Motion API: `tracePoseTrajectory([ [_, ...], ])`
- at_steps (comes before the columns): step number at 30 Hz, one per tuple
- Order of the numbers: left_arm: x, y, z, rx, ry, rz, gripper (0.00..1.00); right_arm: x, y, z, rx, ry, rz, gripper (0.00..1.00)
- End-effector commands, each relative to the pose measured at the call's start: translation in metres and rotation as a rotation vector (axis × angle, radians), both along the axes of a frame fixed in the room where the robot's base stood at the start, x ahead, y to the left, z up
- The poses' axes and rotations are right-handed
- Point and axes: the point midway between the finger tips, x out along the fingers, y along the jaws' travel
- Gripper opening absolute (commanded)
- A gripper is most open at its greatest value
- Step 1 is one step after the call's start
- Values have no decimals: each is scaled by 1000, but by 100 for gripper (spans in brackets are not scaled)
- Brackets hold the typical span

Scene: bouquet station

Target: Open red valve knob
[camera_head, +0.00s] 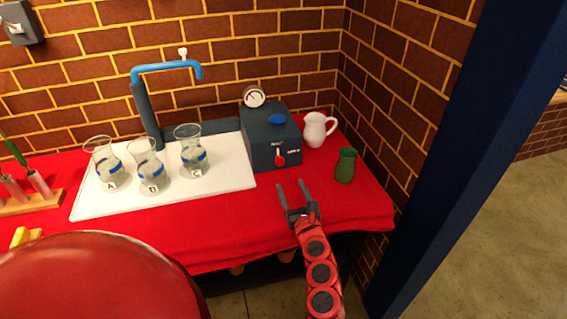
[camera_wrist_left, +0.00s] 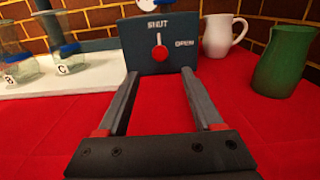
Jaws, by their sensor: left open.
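The red valve knob (camera_head: 280,160) is on the front face of a dark grey box (camera_head: 257,141) on the red-covered table. In the left wrist view the knob (camera_wrist_left: 160,53) sits below the label SHUT, with OPEN to its right. Its narrow pointer stands upright toward SHUT. My left gripper (camera_head: 292,184) is open and empty, in front of the box. In the wrist view its fingers (camera_wrist_left: 160,74) point at the box, with the knob seen between and just beyond the tips, apart from them. My right gripper is not seen.
A white pitcher (camera_head: 315,130) and a green jug (camera_head: 346,166) stand right of the box. Flasks A (camera_head: 109,170), B (camera_head: 150,173) and C (camera_head: 193,158) stand on a white board (camera_head: 230,170) under a blue tap (camera_head: 165,68). A gauge (camera_head: 255,96) is behind the box.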

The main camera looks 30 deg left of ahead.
Motion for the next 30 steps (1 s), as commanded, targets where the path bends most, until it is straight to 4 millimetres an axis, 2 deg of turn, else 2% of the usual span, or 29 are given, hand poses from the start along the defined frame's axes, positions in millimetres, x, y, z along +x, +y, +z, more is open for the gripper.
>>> tracePoseTrajectory([
  [1,7,11,3,2,-1,5,68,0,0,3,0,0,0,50],
  [9,48,58,4,6,-1,2,68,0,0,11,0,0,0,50],
  [15,67,79,2,4,0,1,68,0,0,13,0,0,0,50],
  [28,74,87,-1,1,2,1,68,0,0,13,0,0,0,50],
  [30,74,87,-1,1,2,1,55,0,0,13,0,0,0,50],
])
